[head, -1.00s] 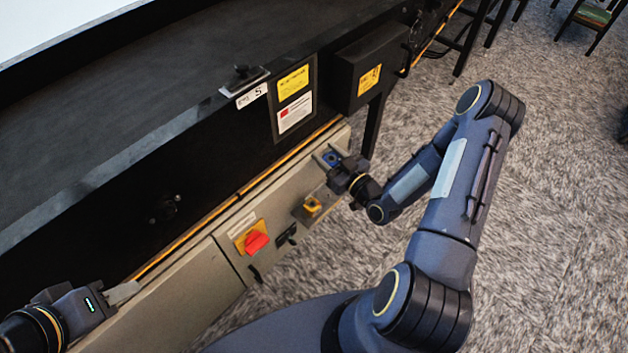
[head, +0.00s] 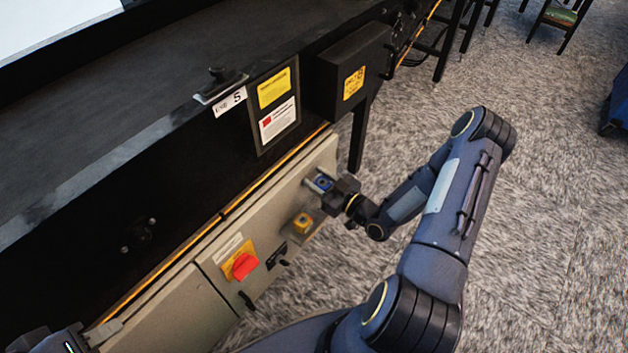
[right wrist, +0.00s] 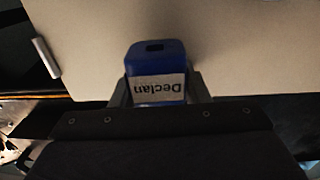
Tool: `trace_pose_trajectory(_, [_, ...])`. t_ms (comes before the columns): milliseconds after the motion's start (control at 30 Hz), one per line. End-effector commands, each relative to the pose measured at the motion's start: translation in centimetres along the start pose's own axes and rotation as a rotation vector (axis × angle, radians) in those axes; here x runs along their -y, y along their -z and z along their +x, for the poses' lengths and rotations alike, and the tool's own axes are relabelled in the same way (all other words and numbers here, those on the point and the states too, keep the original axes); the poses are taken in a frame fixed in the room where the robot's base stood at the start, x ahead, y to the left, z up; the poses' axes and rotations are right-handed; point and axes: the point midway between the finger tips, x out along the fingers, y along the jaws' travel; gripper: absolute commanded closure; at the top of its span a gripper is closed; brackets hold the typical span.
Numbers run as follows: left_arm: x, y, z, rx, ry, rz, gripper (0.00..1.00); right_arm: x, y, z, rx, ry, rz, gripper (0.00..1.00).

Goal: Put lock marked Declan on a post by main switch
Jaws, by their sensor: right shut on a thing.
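The blue lock (head: 323,182) is held in my right gripper (head: 325,183), in front of the beige cabinet panel. In the right wrist view the lock (right wrist: 157,72) sits between the fingers, and its white label reads "Declan", upside down. The main switch (head: 243,265) is a red handle on a yellow plate, lower left of the lock. A yellow lock (head: 303,222) sits on a small bracket between them; I cannot make out its posts. My left gripper (head: 104,333) is at the lower left edge, partly cut off; its jaw opening is unclear.
A black handle (head: 278,256) sticks out of the panel right of the switch. A dark box (head: 352,68) with a yellow label hangs above right. The black sorter frame (head: 150,205) overhangs the panel. Carpet to the right is open.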

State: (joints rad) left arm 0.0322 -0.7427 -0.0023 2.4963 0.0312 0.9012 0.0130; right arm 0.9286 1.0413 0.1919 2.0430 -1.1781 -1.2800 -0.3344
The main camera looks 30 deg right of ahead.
Motion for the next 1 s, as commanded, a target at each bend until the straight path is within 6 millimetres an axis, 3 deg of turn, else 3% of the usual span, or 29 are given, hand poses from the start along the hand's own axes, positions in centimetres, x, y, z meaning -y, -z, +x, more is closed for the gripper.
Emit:
trace_pose_trajectory(200, [0.0,0.0,0.0,0.000,0.000,0.000,0.64,1.3,-0.5,0.0,0.014,0.034,0.003,0.84])
trace_pose_trajectory(533, [0.2,-0.2,0.4,0.000,0.000,0.000,0.64,1.8,-1.1,0.1,0.008,0.047,0.007,0.85])
trace_pose_trajectory(1000, [0.9,-1.0,2.0,0.000,0.000,0.000,0.64,1.7,-4.3,0.1,0.008,0.043,0.005,0.84])
